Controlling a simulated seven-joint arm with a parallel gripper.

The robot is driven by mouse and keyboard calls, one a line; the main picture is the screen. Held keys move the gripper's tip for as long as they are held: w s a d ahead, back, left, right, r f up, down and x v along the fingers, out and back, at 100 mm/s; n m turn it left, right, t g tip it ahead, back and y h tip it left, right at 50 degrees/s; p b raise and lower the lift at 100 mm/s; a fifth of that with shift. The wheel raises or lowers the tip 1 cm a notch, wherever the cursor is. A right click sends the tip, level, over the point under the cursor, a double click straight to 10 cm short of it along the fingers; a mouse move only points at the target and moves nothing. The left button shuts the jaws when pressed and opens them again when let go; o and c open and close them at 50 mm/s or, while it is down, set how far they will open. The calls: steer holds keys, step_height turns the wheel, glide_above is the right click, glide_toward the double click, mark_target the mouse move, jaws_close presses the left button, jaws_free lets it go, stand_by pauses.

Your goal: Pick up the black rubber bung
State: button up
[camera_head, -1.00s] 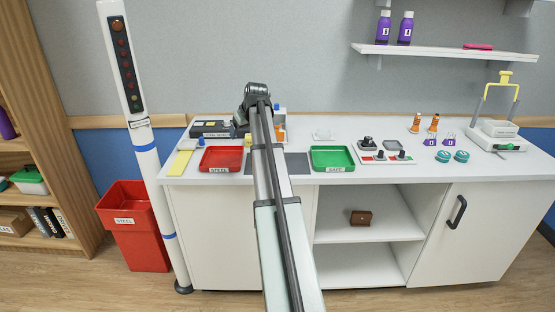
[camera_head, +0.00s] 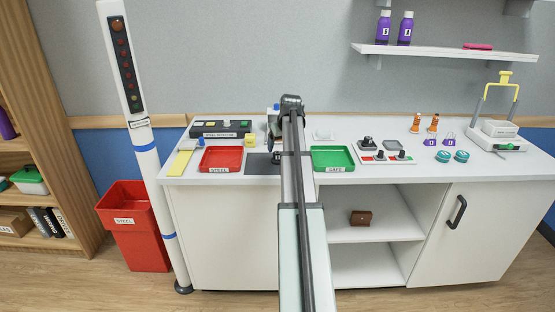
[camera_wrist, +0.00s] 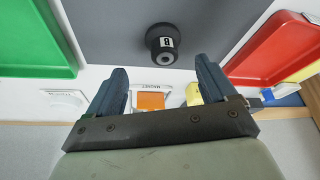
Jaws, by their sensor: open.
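A black round bung (camera_wrist: 163,42) with a small white label stands on the dark grey mat (camera_wrist: 215,20) in the wrist view. My gripper (camera_wrist: 163,77) is open and empty, its two dark fingers apart. In that view the bung shows beyond the fingertips, roughly centred between them, with no finger touching it. In the head view a small dark shape on the mat (camera_head: 256,169), partly behind my arm, looks like the bung. My gripper is mostly hidden behind the arm there.
A red tray (camera_head: 221,159) labelled STEEL lies left of the mat, and a green tray (camera_head: 333,158) labelled SAFE lies right. An orange-and-white item (camera_wrist: 151,101) and a yellow block (camera_wrist: 194,94) show near the fingers in the wrist view.

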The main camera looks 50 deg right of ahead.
mark_target(278, 153)
steer(key=shift+a+x, duration=0.15)
steer(key=shift+x, duration=1.4)
steer(key=shift+a+x, duration=0.15)
steer(key=shift+x, duration=1.45)
steer(key=shift+w, duration=0.2)
steer(key=shift+c, duration=0.2)
steer(key=c, duration=1.1)
step_height(278, 153, up, 9)
steer(key=shift+f, duration=0.1)
steer(key=shift+w+d+r, duration=0.1)
steer(key=shift+r, duration=0.3)
steer(key=w+d+r, duration=0.3)
steer(key=w+d, duration=0.3)
steer(key=w, duration=0.1)
steer(key=w+d+r, duration=0.3)
steer(key=w+d, duration=0.3)
steer(key=d, duration=0.1)
steer(key=shift+w+d, duration=0.25)
steer(key=shift+w, duration=0.15)
